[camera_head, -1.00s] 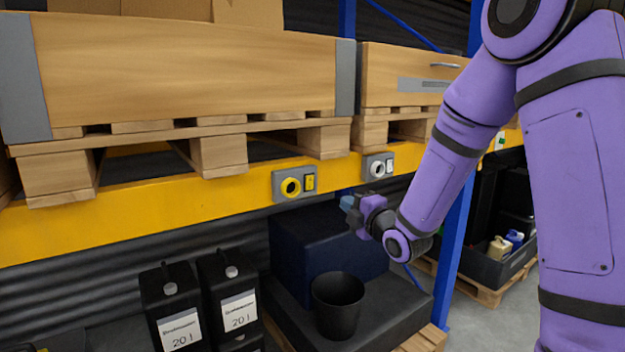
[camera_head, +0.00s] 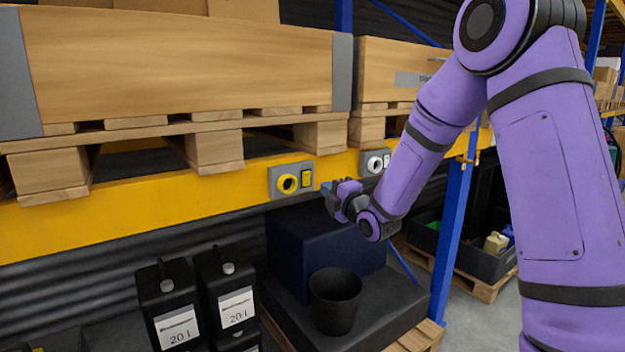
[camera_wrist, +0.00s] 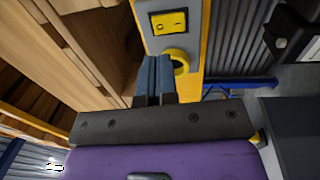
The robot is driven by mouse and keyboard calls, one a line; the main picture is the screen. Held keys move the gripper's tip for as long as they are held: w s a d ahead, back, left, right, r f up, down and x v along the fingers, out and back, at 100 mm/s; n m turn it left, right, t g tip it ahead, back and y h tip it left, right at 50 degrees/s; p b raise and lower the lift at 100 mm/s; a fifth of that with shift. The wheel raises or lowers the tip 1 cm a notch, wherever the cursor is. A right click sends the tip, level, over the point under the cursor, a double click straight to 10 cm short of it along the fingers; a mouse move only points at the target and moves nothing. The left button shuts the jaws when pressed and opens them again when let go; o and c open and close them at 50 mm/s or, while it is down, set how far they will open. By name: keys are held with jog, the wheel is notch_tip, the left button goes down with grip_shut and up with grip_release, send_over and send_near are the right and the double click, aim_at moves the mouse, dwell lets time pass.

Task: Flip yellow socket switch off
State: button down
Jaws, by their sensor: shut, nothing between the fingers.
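The yellow socket (camera_head: 287,184) is a yellow ring on a grey plate fixed to the yellow rack beam. Its yellow rocker switch (camera_head: 307,179) sits to the right of the ring. In the wrist view the yellow switch (camera_wrist: 169,22) is at the top centre, and the yellow ring (camera_wrist: 179,57) is partly hidden behind my fingers. My gripper (camera_head: 326,187) is shut and empty, just right of the plate in the head view. In the wrist view my shut fingertips (camera_wrist: 154,60) point toward the plate, below the switch. I cannot tell whether they touch it.
A white socket (camera_head: 374,164) on a grey plate is right of my gripper. Wooden pallets (camera_head: 215,148) with crates rest above the beam. Below stand a black bucket (camera_head: 335,302), a dark blue box (camera_head: 325,245) and black canisters (camera_head: 168,306). A blue rack post (camera_head: 452,235) stands to the right.

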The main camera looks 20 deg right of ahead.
aim_at(308, 174)
jog(key=x, duration=0.7)
jog(key=shift+w, duration=0.2)
jog(key=shift+w+a+r, duration=0.1)
jog(key=shift+w+a, duration=0.05)
